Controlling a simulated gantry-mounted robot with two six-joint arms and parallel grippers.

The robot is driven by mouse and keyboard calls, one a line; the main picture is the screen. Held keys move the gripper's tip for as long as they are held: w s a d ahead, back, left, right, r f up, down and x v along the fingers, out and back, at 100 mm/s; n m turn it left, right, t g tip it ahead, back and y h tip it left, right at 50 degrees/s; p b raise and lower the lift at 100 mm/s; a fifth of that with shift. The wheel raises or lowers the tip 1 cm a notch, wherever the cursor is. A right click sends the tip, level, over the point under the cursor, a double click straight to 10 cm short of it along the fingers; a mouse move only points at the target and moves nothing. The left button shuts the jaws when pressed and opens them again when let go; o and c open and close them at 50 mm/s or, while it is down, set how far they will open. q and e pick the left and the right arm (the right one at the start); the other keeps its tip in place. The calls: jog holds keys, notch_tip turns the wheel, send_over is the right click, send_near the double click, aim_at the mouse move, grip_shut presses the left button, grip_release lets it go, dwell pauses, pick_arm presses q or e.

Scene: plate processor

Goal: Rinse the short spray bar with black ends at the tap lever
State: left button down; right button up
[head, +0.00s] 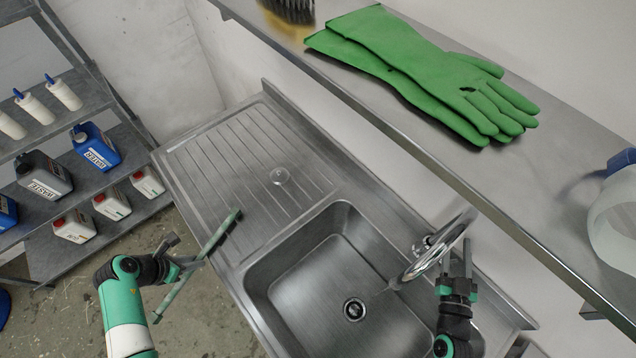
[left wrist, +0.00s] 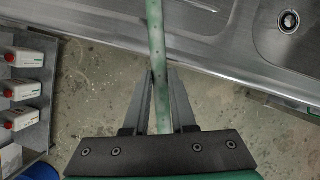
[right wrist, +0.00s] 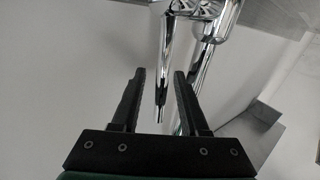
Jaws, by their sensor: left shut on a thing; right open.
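A thin green spray bar (head: 218,234) is held slanted in front of the sink unit's left front edge. My left gripper (head: 187,264) is shut on it near its middle. The left wrist view shows the bar (left wrist: 156,40) between the fingers, with small holes along it; I cannot make out the colour of its ends clearly. The chrome tap (head: 440,245) arches over the sink basin (head: 310,275). My right gripper (head: 458,272) is open beside the tap. In the right wrist view, the slim chrome lever (right wrist: 163,75) lies between its open fingers; I cannot tell whether they touch.
A rack (head: 100,190) with bottles and canisters stands at the left.

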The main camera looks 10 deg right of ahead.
grip_shut()
dwell(1.3)
